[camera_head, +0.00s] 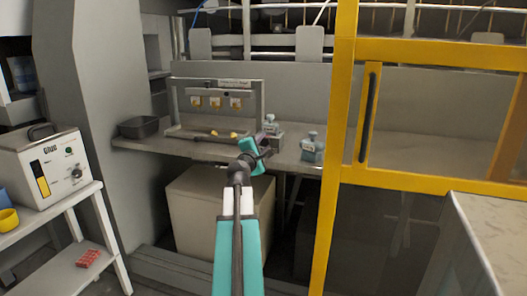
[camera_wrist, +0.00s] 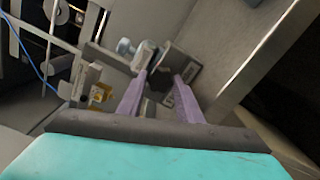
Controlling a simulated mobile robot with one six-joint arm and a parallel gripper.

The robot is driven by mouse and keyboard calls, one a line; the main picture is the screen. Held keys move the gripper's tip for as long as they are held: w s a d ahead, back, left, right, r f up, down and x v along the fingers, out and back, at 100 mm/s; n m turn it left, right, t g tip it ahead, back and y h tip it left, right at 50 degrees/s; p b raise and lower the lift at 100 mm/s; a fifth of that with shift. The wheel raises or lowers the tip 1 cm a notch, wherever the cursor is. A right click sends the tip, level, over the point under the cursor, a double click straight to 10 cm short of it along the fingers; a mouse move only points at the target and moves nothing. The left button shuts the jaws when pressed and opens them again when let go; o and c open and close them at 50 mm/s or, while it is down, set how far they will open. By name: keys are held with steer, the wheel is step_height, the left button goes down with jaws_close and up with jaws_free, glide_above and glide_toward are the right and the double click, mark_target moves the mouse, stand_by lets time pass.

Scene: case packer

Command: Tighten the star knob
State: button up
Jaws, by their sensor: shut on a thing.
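In the head view the fingers and this piece merge into one dark shape. I cannot tell whether the piece is seated on a thread.
A rack (camera_head: 215,82) with yellow-marked parts and a dark bin (camera_head: 139,127) are at the left. A yellow guard frame (camera_head: 338,150) rises close on the right.

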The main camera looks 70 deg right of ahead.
steer(key=m+b, duration=0.1)
steer(key=m, duration=0.1)
steer(key=m+b, duration=0.1)
steer(key=b, duration=0.1)
steer(key=shift+f+m, duration=0.4)
steer(key=m+b, duration=0.4)
steer(key=shift+m, duration=0.3)
steer(key=m+b, duration=0.4)
steer(key=shift+s+r, duration=0.1)
steer(key=shift+r+m+b, duration=0.2)
steer(key=shift+m+b, duration=1.1)
steer(key=shift+m, duration=0.6)
steer(key=shift+r, duration=0.1)
steer(key=o, duration=1)
steer(key=shift+o, duration=0.2)
steer(key=shift+a+r, duration=0.1)
steer(key=shift+a, duration=0.1)
